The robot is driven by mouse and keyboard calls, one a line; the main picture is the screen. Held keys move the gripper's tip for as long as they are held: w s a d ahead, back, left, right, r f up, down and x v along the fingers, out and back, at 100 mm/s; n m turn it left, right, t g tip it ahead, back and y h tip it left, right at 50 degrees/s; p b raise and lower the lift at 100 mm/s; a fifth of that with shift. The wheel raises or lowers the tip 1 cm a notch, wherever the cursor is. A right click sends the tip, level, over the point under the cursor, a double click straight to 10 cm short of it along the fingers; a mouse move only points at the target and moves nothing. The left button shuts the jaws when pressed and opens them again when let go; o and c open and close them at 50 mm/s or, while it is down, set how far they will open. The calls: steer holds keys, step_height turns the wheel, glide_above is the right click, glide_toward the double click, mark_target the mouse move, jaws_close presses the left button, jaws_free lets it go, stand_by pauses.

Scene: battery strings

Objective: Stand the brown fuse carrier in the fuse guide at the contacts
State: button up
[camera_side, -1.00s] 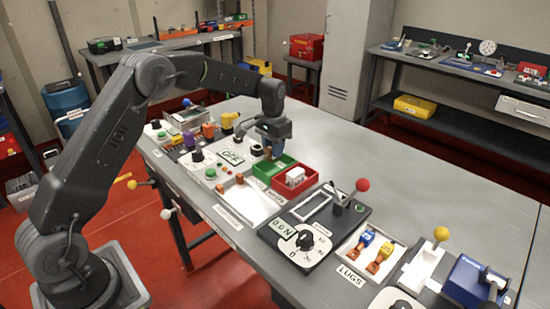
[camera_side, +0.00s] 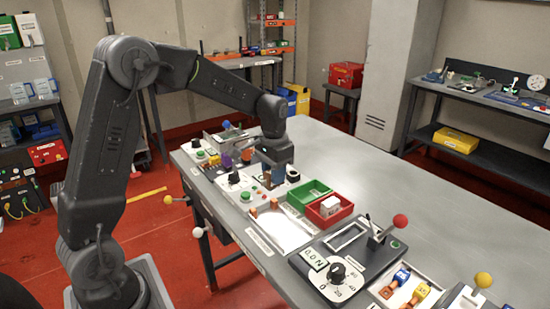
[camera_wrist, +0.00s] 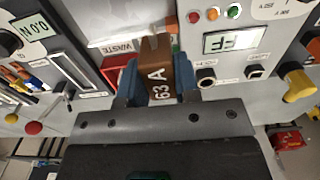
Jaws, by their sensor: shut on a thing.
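The brown fuse carrier (camera_wrist: 157,68), marked 63 A, is between the blue fingertips of my gripper (camera_wrist: 160,88) in the wrist view. My gripper is shut on it. In the side view my gripper (camera_side: 270,178) hangs over the panel row, left of the green bin, and the carrier is mostly hidden by the fingers. Two small orange-copper pieces (camera_side: 273,203) stand at the back edge of a white tray, in front of my gripper; they look like contacts. I cannot clearly make out the fuse guide.
A green bin (camera_side: 308,193) and a red bin (camera_side: 330,208) holding a white block stand to the right. A grey unit with a dial and a red-knobbed lever (camera_side: 400,221) is further right. In the wrist view, a display panel (camera_wrist: 233,40) and a yellow handle (camera_wrist: 298,86) are close by.

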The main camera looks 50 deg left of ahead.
mark_target(272, 221)
steer(key=shift+s+d+f, duration=0.15)
steer(key=shift+s+d, duration=0.45)
steer(key=shift+s+d+f, duration=0.15)
steer(key=shift+s+d, duration=0.45)
steer(key=shift+f, duration=4.3)
steer(key=shift+f, duration=0.2)
steer(key=o, duration=1)
steer(key=shift+o, duration=0.2)
step_height(272, 221, up, 14)
